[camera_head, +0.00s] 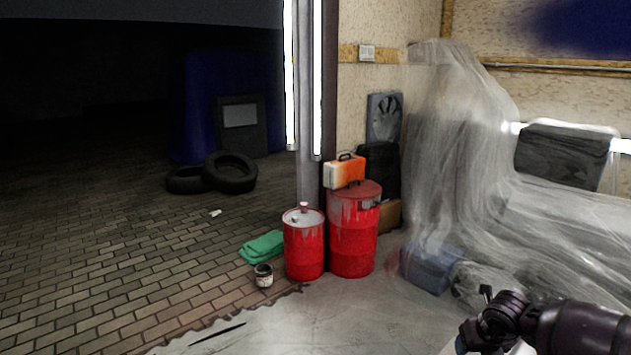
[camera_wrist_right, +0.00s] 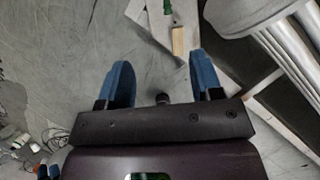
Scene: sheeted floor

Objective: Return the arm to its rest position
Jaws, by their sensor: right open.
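My right arm (camera_head: 565,325) comes in dark and jointed at the lower right of the head view, in front of the plastic-draped area. In the right wrist view, my right gripper (camera_wrist_right: 164,80) has its two blue fingers spread apart, with nothing held between them. The fingers point toward the grey floor, over a sheet or board with a wooden-handled item near its edge.
Two red drums (camera_head: 351,235) stand by the pillar, an orange-and-white case (camera_head: 344,172) on the taller one. A paint can (camera_head: 263,275) and green cloth (camera_head: 262,246) lie nearby. Clear plastic sheeting (camera_head: 450,150) drapes the right side. The brick floor at left is mostly open.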

